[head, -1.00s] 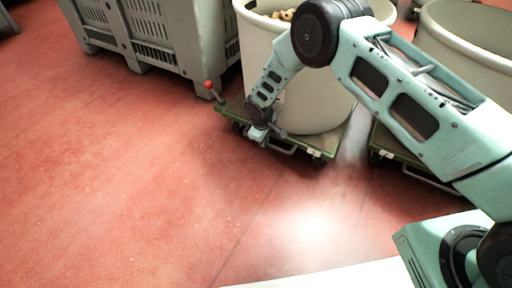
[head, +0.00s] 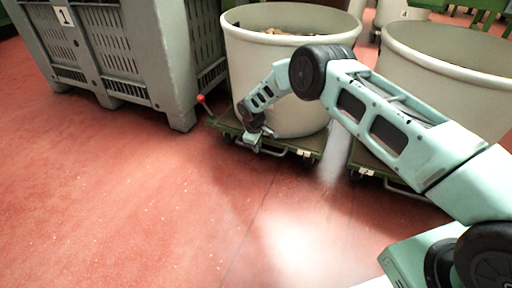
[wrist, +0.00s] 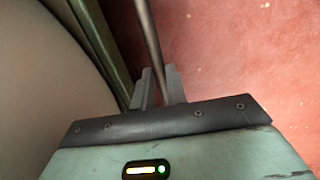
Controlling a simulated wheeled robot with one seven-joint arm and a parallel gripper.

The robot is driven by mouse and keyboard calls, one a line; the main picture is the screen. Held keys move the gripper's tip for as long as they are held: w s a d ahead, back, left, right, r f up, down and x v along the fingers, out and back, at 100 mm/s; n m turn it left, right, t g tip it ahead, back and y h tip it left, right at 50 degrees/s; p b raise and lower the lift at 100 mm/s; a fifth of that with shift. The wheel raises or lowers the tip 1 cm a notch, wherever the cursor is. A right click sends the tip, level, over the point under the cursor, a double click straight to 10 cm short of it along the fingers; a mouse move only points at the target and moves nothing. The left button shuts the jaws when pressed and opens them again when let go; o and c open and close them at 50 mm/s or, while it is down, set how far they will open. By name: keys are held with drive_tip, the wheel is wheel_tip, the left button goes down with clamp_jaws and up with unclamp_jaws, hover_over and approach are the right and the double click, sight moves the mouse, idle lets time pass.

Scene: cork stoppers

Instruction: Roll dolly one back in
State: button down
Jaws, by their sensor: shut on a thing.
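The left green dolly (head: 232,128) stands on the red floor under a large cream tub (head: 285,118). It has a front handle bar (head: 272,151) and a small label (head: 304,153), too small to read surely. My gripper (head: 252,142) is at the left part of its front edge. In the wrist view my gripper (wrist: 157,92) is shut on the grey handle bar (wrist: 149,38), with the dolly's green edge (wrist: 103,42) close on the left. The fingers' exact contact is partly hidden behind the gripper body.
A grey slatted crate (head: 120,55) marked 1 stands close on the left. A red-knobbed lever (head: 201,99) rises at the dolly's left corner. On the right, another dolly (head: 376,178) carries a cream tub (head: 440,85), with a narrow gap between. Open floor lies in front.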

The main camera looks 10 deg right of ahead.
drive_tip(key=shift+w+d, duration=0.25)
drive_tip(key=shift+d, duration=0.05)
drive_tip(key=c, duration=1.4)
unclamp_jaws()
drive_tip(key=shift+a, duration=0.1)
drive_tip(key=shift+r, duration=0.15)
drive_tip(key=shift+s+a+r+p, duration=0.1)
drive_tip(key=shift+r+p, duration=0.25)
wheel_tip(320, 180, up, 16)
drive_tip(key=s+a+p, duration=0.1)
drive_tip(key=s+p, duration=0.1)
drive_tip(key=p, duration=0.6)
drive_tip(key=shift+s+a+p, duration=0.3)
drive_tip(key=shift+a, duration=0.1)
